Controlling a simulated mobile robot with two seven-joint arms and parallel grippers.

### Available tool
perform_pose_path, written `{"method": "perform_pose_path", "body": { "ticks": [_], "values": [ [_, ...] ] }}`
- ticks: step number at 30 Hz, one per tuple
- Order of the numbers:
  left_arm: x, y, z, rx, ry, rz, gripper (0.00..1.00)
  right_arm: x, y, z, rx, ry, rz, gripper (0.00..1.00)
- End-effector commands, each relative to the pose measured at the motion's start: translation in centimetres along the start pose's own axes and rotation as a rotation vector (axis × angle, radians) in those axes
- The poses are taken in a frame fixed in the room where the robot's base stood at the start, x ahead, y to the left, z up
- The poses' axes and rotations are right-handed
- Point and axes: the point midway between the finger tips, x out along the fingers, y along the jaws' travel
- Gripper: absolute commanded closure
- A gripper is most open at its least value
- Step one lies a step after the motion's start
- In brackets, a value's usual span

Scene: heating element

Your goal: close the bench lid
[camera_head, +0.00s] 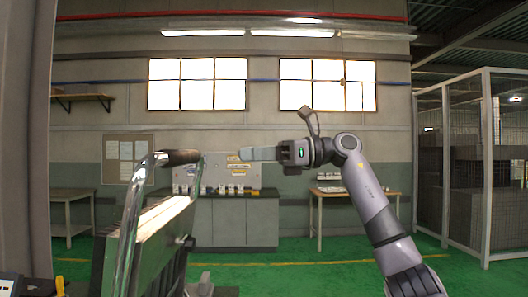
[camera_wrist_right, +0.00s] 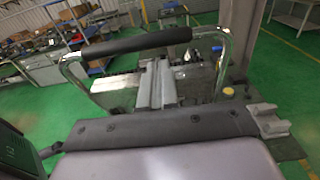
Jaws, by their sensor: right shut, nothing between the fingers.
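The bench lid (camera_head: 150,238) stands steeply raised at the lower left of the head view, a dark panel with a pale upper edge. A chrome tube handle (camera_head: 132,215) with a black grip (camera_head: 180,157) rises beside and above it. The black grip also crosses the upper part of the right wrist view (camera_wrist_right: 130,42). My right gripper (camera_head: 243,153) is shut and empty, to the right of the grip and apart from it in the head view. In the wrist view its fingers (camera_wrist_right: 158,68) point toward the handle; the exact gap is unclear. My left gripper is not in view.
A grey cabinet (camera_head: 235,222) with small items stands at the back wall. A wooden table (camera_head: 355,196) is right of it, and a wire-mesh cage (camera_head: 487,170) stands at far right. A shelf table (camera_head: 72,212) is at left. Green floor (camera_head: 300,265) between them is open.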

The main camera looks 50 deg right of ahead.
Motion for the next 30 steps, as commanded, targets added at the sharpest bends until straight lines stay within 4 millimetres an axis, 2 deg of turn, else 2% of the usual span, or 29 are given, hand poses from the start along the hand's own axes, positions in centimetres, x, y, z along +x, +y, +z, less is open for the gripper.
{"method": "perform_pose_path", "body": {
  "ticks": [1, 6, 12, 18, 30],
  "values": [
    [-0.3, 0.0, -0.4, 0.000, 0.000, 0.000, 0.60, 1.3, 0.1, 0.2, 0.000, -0.001, 0.004, 1.00],
    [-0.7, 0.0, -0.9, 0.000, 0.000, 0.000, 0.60, 4.8, 0.1, 0.3, 0.000, -0.001, 0.003, 1.00],
    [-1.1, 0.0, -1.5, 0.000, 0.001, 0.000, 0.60, 7.5, 0.0, 0.2, 0.000, -0.002, 0.002, 1.00],
    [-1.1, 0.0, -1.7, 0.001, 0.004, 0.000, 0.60, 8.5, 0.0, 0.1, 0.000, -0.001, 0.001, 1.00],
    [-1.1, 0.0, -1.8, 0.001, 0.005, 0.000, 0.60, 8.5, 0.0, 0.0, 0.000, -0.001, 0.000, 1.00]
  ]
}}
